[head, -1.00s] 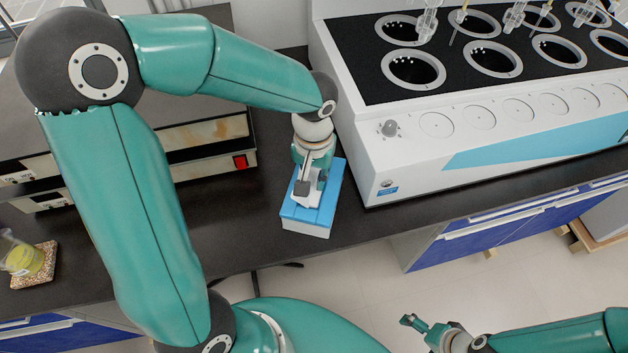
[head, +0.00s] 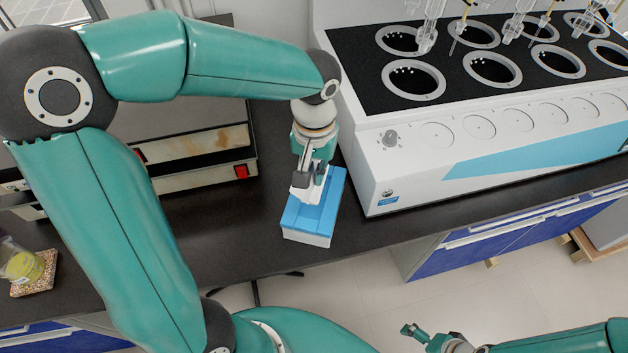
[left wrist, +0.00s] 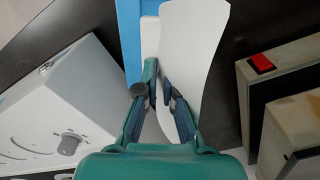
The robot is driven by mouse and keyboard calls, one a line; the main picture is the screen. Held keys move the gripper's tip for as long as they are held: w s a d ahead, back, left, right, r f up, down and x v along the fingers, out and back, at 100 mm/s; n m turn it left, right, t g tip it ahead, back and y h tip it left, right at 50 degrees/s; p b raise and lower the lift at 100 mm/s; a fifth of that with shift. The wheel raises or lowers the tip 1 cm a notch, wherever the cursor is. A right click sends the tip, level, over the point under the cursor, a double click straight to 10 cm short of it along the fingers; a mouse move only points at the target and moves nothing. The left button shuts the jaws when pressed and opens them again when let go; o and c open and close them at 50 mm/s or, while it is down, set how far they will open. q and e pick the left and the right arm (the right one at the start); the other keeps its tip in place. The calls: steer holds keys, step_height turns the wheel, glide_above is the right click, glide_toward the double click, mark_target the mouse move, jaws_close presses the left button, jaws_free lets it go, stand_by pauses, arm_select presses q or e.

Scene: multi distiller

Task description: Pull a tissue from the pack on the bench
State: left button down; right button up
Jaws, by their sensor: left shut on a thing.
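The tissue pack (head: 326,212), blue on top with white sides, lies on the dark bench near its front edge. It also shows as a blue strip in the left wrist view (left wrist: 129,45). My left gripper (head: 308,188) is over the far part of the pack, shut on a white tissue (left wrist: 190,50). The tissue hangs as a sheet beside the pack in the left wrist view; whether its end is still inside the slot is hidden. My right gripper (head: 408,331) is at the lower right, in front of the bench and away from the pack; its fingers are too small to judge.
A white multi-position distiller (head: 400,170) with a knob stands close right of the pack. Metal-fronted units with red switches (head: 241,172) stand to the left.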

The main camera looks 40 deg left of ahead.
arm_select(q)
step_height(320, 180, up, 16)
steer(key=p, duration=0.2)
step_height(320, 180, up, 5)
steer(key=p, duration=0.5)
glide_above(315, 163)
steer(key=shift+s+f, duration=0.1)
steer(key=shift+f, duration=0.05)
